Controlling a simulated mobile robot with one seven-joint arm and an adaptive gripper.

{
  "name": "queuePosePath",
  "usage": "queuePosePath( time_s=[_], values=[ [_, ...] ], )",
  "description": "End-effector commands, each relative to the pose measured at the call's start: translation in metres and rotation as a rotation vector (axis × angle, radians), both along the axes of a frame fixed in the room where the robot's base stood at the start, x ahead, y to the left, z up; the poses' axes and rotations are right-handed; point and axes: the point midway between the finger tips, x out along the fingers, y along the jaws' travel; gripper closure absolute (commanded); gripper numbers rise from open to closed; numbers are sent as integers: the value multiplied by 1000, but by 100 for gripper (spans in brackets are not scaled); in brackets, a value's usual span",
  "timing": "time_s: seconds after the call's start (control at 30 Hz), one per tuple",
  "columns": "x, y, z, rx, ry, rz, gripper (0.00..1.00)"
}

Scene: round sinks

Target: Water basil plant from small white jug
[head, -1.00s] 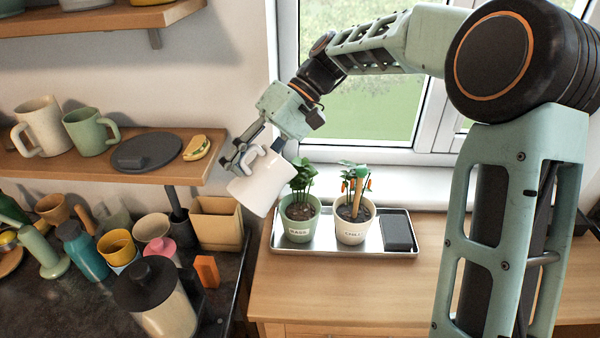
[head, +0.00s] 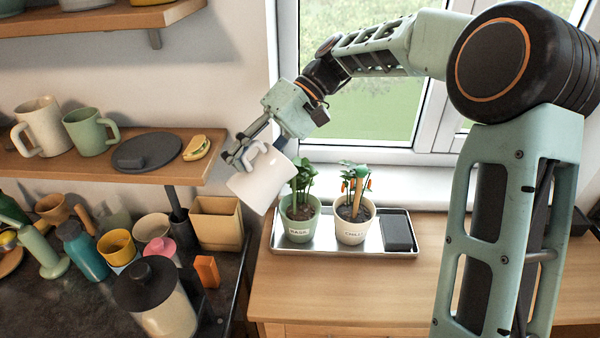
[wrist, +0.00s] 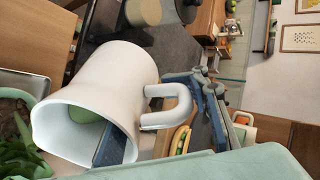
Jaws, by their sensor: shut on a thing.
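My gripper (head: 243,150) is shut on the handle of the small white jug (head: 262,184). The jug is tilted, in the air just left of the basil plant (head: 301,190). In the wrist view the white jug (wrist: 110,90) lies on its side with its wide mouth toward the lower left; no water shows coming out. The basil stands in a pale green pot labelled BASIL (head: 299,229). Its leaves and soil also show at the lower left of the wrist view (wrist: 18,145), near the jug's mouth.
A second labelled pot (head: 352,232) with an orange-fruited plant stands right of the basil. Both stand on a metal tray (head: 290,248) beside a dark block (head: 397,233). A wall shelf (head: 60,172) with mugs and a crowded dark counter are at left.

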Motion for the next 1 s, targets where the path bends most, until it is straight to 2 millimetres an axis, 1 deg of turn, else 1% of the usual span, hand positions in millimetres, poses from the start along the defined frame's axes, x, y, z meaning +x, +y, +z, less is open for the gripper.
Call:
queuePosePath(
  time_s=[1.0],
  values=[
    [2, -2, 7, 47, 42, 0, 100]
  ],
)
